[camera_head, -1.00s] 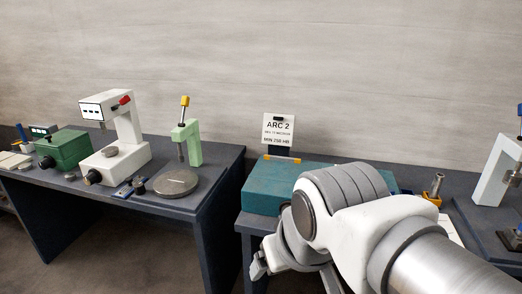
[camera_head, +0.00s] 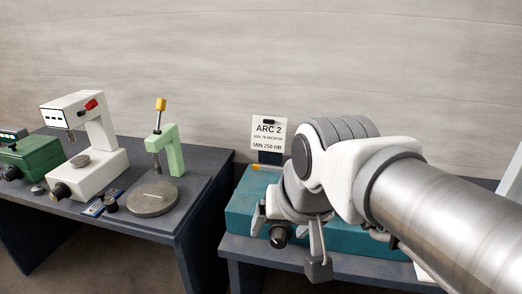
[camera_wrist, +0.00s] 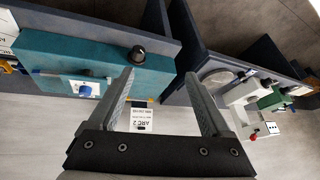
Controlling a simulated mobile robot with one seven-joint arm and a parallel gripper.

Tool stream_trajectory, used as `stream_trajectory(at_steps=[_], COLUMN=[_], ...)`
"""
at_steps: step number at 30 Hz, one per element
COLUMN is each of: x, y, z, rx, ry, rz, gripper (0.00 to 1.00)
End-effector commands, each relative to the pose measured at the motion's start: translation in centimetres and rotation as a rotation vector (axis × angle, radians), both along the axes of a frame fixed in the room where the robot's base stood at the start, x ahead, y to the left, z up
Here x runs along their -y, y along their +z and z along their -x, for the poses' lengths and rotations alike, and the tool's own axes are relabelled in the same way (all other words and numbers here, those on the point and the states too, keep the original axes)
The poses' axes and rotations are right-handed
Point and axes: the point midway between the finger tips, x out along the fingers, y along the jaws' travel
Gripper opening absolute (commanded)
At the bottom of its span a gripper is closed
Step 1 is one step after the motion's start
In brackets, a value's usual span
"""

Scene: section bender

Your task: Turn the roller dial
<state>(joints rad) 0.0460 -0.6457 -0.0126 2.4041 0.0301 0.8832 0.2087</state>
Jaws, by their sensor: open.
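The black roller dial (camera_head: 279,236) is a round knob on the front of the teal bender box (camera_head: 238,214). It also shows in the wrist view (camera_wrist: 137,54), just beyond the tip of the left finger. My gripper (camera_head: 289,246) is open and empty at the front of the box, with the dial showing between its fingers in the head view. In the wrist view my gripper (camera_wrist: 159,76) has its fingers wide apart, with the dial off to the left of the middle of the gap. I cannot tell whether a finger touches it. My arm hides the right part of the box.
An ARC 2 sign (camera_head: 268,133) stands behind the box. A second dark table (camera_head: 205,173) at the left holds a white tester (camera_head: 95,170), a green press (camera_head: 165,152) and a round grey plate (camera_head: 153,199). A gap separates the two tables.

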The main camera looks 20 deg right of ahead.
Motion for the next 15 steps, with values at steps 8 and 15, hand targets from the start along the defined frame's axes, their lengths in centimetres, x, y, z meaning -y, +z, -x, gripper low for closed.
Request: stream_trajectory(at_steps=[8,15], x=[4.6,11.6], y=[4.4,6.0], z=[-8.6,-14.7], rx=[0.027,0.034], ry=[-0.612,-1.223], rz=[-0.328,-0.643], gripper=[0.82,0.82])
